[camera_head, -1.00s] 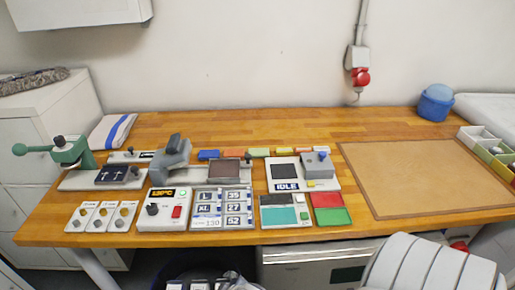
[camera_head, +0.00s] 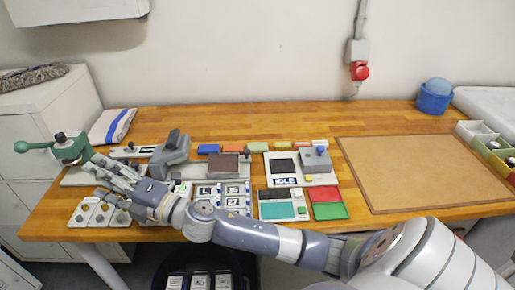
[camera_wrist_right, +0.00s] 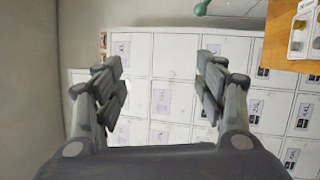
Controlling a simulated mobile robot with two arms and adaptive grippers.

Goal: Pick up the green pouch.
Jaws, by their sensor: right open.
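I cannot make out a sure green pouch. A flat green panel (camera_head: 330,211) lies below a red one near the front edge. My right gripper (camera_head: 103,180) is open at the table's left end, near the green-handled press, far left of both green items. In the right wrist view my gripper (camera_wrist_right: 160,82) shows its fingers apart with nothing between them. My left gripper is not in view.
White lockers (camera_wrist_right: 155,60) stand beyond my fingers in the wrist view. The green press (camera_head: 72,148) and a grey device (camera_head: 170,160) crowd the left end. A brown mat (camera_head: 425,172) lies bare at right. A blue bin (camera_head: 433,102) stands behind it.

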